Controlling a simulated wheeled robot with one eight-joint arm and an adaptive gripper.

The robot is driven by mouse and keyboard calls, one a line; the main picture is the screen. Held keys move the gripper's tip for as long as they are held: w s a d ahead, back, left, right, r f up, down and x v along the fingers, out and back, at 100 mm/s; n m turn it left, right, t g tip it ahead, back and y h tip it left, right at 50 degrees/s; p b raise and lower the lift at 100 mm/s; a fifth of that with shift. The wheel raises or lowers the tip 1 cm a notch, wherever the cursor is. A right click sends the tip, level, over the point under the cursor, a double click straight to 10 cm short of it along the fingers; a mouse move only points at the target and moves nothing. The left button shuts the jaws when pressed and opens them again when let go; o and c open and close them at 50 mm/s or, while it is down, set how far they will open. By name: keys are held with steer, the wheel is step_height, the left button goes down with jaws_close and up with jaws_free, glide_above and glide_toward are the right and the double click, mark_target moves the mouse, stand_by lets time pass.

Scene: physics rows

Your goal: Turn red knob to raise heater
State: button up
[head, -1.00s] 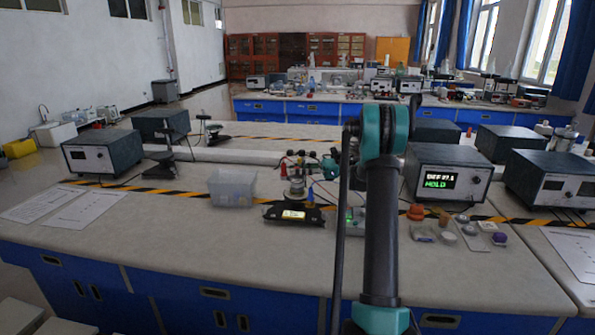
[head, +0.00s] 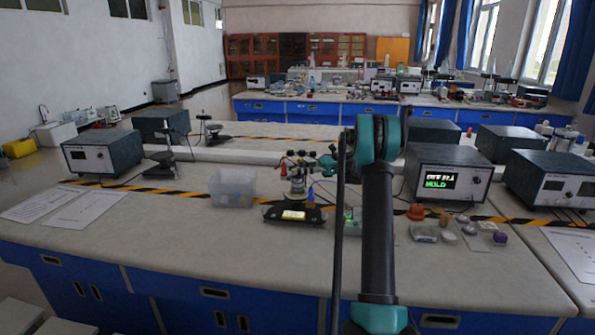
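A small grey box (head: 353,226) with a green light and a small reddish spot stands mid-bench, partly hidden behind my arm. I cannot tell whether that spot is the red knob. To its left stands an upright apparatus (head: 297,180) with dark and red parts on top; a blue piece is beside it. I cannot tell which part is the heater. My gripper (head: 329,163) seems to be the small teal and dark shape right of the apparatus top, partly hidden by my forearm. Its fingers are too small to make out, and contact cannot be told.
A black device with a lit display (head: 294,213) lies before the apparatus. A clear bin (head: 232,188) is to the left.

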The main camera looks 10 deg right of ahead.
steer(key=shift+o, duration=0.8)
step_height(320, 180, up, 10)
steer(key=shift+r, duration=0.1)
steer(key=shift+o, duration=0.3)
